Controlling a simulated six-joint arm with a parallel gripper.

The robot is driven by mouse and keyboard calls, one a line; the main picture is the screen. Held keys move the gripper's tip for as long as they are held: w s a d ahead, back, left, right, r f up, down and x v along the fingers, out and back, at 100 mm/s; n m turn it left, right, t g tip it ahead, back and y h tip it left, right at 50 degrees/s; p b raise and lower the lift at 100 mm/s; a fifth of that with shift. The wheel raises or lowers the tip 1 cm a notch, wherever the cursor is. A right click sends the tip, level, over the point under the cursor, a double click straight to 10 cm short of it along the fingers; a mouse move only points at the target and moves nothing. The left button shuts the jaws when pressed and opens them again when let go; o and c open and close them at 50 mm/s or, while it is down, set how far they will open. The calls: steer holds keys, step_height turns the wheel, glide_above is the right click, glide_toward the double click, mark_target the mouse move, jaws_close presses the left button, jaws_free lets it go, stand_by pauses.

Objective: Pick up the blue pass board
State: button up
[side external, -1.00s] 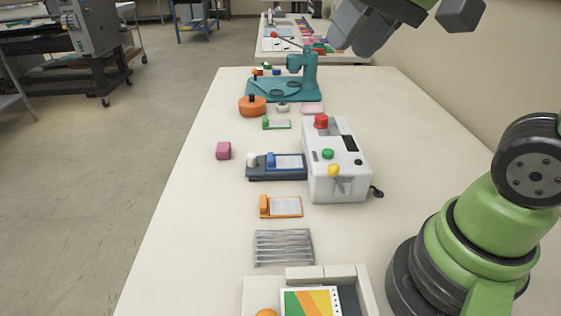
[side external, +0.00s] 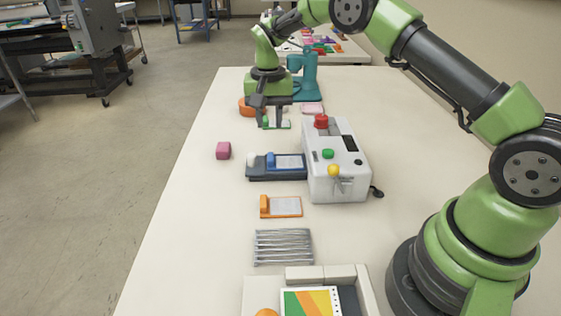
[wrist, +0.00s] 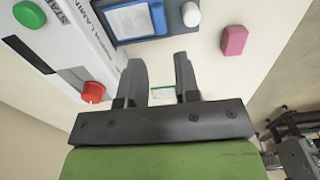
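The blue pass board (side external: 289,161), a white-faced board with a blue clip, lies on a dark blue tray (side external: 258,173) against the laminator's left side. It shows partly at the top of the wrist view (wrist: 130,22). My gripper (side external: 269,122) is at the far part of the table, over the green-clipped board (side external: 277,124), well beyond the blue board. In the wrist view its fingers (wrist: 160,62) are apart, with the green-clipped board (wrist: 163,94) visible between them. No object is visibly clamped; the exact height over the board is unclear.
The white laminator (side external: 338,175) has red, green and yellow knobs. A pink block (side external: 223,150) sits left; an orange-clipped board (side external: 284,207) and wire rack (side external: 283,247) are nearer. A teal press (side external: 305,80) stands behind my gripper.

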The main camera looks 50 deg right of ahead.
mark_target(270, 156)
step_height(270, 156, down, 10)
steer(key=shift+s+a+r, duration=0.1)
steer(key=shift+r, duration=0.1)
steer(key=shift+c, duration=0.3)
jaws_close()
